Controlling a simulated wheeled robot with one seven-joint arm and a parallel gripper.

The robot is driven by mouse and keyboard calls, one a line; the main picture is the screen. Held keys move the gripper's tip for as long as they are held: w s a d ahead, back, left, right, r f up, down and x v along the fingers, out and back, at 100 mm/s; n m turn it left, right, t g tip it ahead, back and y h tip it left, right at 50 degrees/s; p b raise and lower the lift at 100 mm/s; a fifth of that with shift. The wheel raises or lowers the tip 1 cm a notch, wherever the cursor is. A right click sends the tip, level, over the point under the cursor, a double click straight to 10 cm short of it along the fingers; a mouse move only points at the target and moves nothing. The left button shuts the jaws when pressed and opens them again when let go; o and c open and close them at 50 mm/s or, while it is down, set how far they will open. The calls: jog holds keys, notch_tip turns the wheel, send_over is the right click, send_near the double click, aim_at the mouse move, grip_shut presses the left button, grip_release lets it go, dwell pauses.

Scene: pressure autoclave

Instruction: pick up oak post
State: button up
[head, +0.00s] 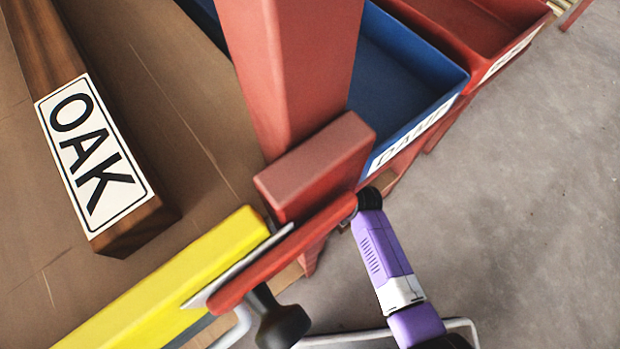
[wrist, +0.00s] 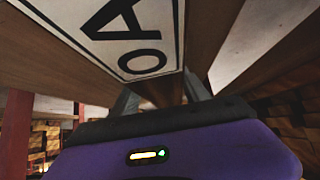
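The oak post (head: 97,165) is a dark brown squared beam with a white OAK label near its end. It lies at the left of the head view on a brown surface. My gripper does not show in the head view; only my purple arm does, at lower right. In the wrist view an oak post (wrist: 160,92) with part of an OAK label is close ahead. My gripper (wrist: 160,96) has its grey fingers apart, one on each side of the post. Whether the fingers touch the wood is hard to see.
A blue bin (head: 405,80) and a red bin (head: 480,30) are at the upper right. Grey floor (head: 530,200) is clear at the right.

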grip_shut()
jog(key=shift+w+r, duration=0.1)
jog(key=shift+r, duration=0.05)
